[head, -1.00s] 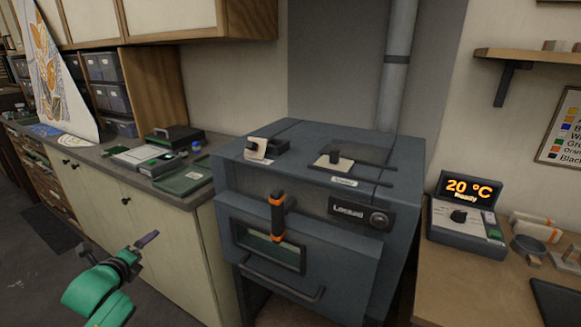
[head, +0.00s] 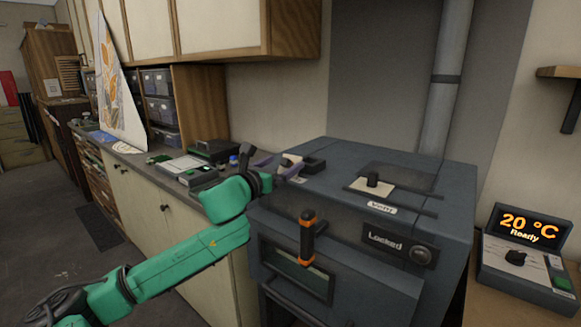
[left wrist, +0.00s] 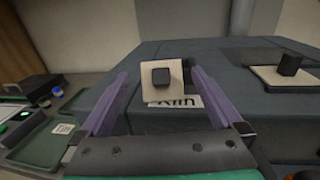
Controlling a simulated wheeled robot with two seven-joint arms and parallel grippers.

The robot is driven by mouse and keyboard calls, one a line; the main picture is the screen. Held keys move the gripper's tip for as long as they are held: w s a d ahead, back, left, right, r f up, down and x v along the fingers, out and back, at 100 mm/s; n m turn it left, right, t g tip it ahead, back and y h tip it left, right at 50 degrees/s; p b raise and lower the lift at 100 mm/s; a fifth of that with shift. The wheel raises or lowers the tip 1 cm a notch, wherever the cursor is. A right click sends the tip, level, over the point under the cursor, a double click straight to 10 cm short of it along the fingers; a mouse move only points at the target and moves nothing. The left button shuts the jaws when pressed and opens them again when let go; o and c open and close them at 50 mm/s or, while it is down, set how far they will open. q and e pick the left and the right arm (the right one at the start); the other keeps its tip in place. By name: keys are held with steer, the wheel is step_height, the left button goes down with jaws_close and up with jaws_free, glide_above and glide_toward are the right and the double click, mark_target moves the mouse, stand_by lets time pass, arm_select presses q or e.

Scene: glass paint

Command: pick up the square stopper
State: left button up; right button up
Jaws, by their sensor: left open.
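The square stopper is a small cream square plate with a black block-shaped knob. It sits at the left end of the dark grey kiln's (head: 340,165) top, partly hidden by my gripper in the head view (head: 291,159). In the left wrist view the stopper (left wrist: 151,94) faces the camera between the two purple fingers, above a label (left wrist: 188,101). My left gripper (head: 278,168) is open, its fingers spread to either side of the stopper, with gaps showing on both sides. How deep the fingertips reach around it is hard to tell. My right gripper is out of view.
A second cream plate with a black knob (head: 372,181) lies further right on the kiln top, between dark rails. The kiln door has an orange-ended handle (head: 307,238). A temperature display (head: 527,228) stands at right. A counter with green trays (head: 197,176) runs left.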

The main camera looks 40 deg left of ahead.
mark_target(289, 160)
arm_select(q)
steer(key=w, duration=0.2)
steer(key=w+p, duration=0.1)
steer(key=shift+a+r, duration=0.25)
steer(key=shift+w+f, duration=0.25)
steer(key=shift+w, duration=0.15)
steer(key=shift+s, duration=0.1)
steer(key=c, duration=1.5)
step_height(289, 160, up, 23)
steer(key=p, duration=0.6)
